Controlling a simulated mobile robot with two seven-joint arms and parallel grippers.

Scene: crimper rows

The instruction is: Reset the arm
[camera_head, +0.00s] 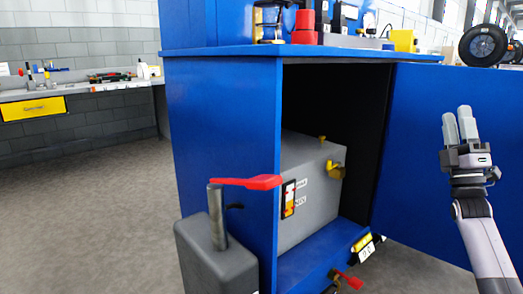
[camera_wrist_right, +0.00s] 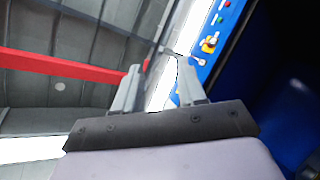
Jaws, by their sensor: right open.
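My right gripper (camera_head: 458,128) is raised at the right side of the head view, in front of the open blue cabinet door (camera_head: 420,150). Its two grey fingers point up and stand a little apart, with nothing between them. In the right wrist view, the open fingers (camera_wrist_right: 158,85) point toward the ceiling and the edge of a blue panel. My left gripper is in neither view.
A blue cabinet (camera_head: 225,140) stands in the middle with a grey box (camera_head: 310,195) inside.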

